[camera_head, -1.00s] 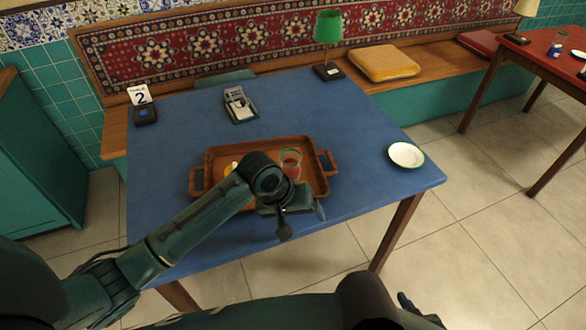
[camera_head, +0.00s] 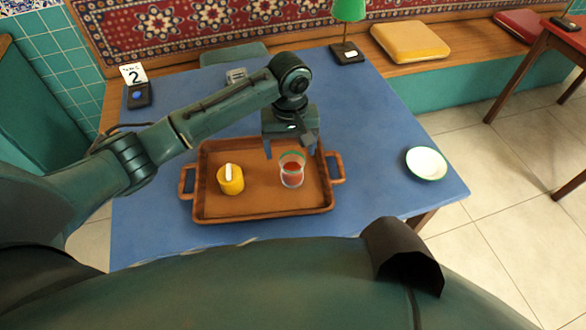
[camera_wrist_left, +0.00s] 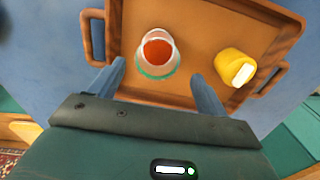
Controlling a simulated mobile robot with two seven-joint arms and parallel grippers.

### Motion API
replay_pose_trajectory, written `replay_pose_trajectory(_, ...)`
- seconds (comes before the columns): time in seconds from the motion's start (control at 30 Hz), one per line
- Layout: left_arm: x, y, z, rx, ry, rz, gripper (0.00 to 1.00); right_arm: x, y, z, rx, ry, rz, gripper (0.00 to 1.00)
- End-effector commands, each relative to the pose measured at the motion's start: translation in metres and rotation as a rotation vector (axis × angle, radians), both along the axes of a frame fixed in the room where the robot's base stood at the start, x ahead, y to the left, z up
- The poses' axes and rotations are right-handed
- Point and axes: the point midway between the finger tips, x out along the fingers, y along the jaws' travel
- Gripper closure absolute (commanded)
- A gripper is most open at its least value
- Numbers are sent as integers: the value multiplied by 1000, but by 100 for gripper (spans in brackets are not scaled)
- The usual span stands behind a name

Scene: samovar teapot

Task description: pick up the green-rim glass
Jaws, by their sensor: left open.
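The green-rim glass (camera_head: 292,170) is clear, holds something red, and stands upright on the right part of a brown wooden tray (camera_head: 215,212). In the left wrist view the glass (camera_wrist_left: 158,52) appears between and just beyond my open fingertips, with its green rim toward the gripper. My left gripper (camera_head: 290,150) is open and empty at the tray's far edge, close to the glass; it also shows in the left wrist view (camera_wrist_left: 158,78). Whether a finger touches the glass I cannot tell. My right gripper is not in view.
A yellow pot-like object (camera_head: 231,181) with a white top stands left of the glass on the tray. A white plate (camera_head: 427,163) lies at the table's right. A green lamp (camera_head: 349,12) and number stand (camera_head: 136,83) stand farther back on the blue table (camera_head: 390,120).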

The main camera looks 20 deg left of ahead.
Motion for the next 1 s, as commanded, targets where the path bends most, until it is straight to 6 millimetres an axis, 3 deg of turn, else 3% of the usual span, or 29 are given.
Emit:
replay_pose_trajectory(0.1, 0, 0, -20, 0, 2, 1, 24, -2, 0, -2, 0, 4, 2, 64)
replay_pose_trajectory(0.37, -1, -2, -39, 0, 0, 0, 24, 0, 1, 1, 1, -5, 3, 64)
replay_pose_trajectory(0.6, -3, -5, -74, 0, -1, 0, 24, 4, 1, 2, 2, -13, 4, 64)
replay_pose_trajectory(0.93, -3, -5, -81, 0, -2, -2, 24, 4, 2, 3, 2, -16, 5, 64)
replay_pose_trajectory(1.0, -3, -5, -81, 0, -2, -2, 29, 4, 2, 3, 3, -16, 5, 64)
